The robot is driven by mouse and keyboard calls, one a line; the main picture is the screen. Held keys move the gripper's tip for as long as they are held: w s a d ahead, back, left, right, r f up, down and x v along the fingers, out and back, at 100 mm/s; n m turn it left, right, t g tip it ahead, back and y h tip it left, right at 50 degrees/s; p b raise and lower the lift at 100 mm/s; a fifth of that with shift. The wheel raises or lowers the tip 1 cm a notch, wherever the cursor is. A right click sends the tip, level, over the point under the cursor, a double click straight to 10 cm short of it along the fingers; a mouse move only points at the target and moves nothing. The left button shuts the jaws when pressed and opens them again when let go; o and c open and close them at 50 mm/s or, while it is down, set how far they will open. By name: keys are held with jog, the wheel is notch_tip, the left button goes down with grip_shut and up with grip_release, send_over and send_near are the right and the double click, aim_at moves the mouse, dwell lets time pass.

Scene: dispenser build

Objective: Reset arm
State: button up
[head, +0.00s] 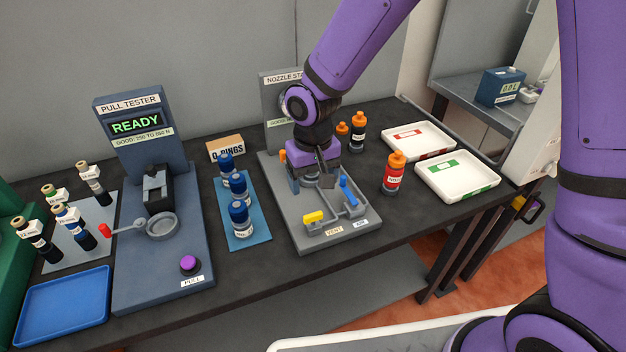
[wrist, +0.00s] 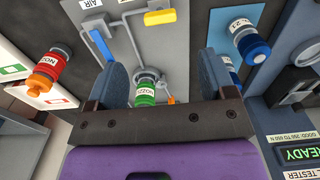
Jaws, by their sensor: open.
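My gripper (head: 310,182) is over the back of the grey nozzle station base (head: 318,240), in front of its upright sign panel. In the wrist view my gripper (wrist: 166,82) has its two blue-grey fingers wide apart. A small item with a green label (wrist: 145,95) stands upright in the station between and beyond the fingers, with a visible gap on both sides. My gripper and arm hide it in the head view. The station's yellow VENT handle (head: 313,217) and blue AIR handle (head: 349,191) are in front of my gripper.
A red bottle with an orange cap (head: 393,175) stands right of the station, near two white trays (head: 458,194). Dark orange-capped bottles (head: 358,133) stand behind. Blue bottles (head: 240,218) stand on a blue mat to the left. The pull tester (head: 140,125) reads READY.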

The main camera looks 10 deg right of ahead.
jog(key=s+d+r+m+t, duration=0.2)
jog(key=s+d+r+t, duration=0.15)
jog(key=d+r, duration=1.2)
jog(key=s+d+r+t, duration=0.1)
jog(key=s+d+r, duration=0.3)
jog(key=s, duration=0.3)
jog(key=s+d+r+m, duration=0.1)
jog(key=s+d+r, duration=0.4)
jog(key=s, duration=0.3)
jog(key=shift+r+t, duration=0.35)
jog(key=shift+r, duration=0.4)
jog(key=shift+c, duration=0.2)
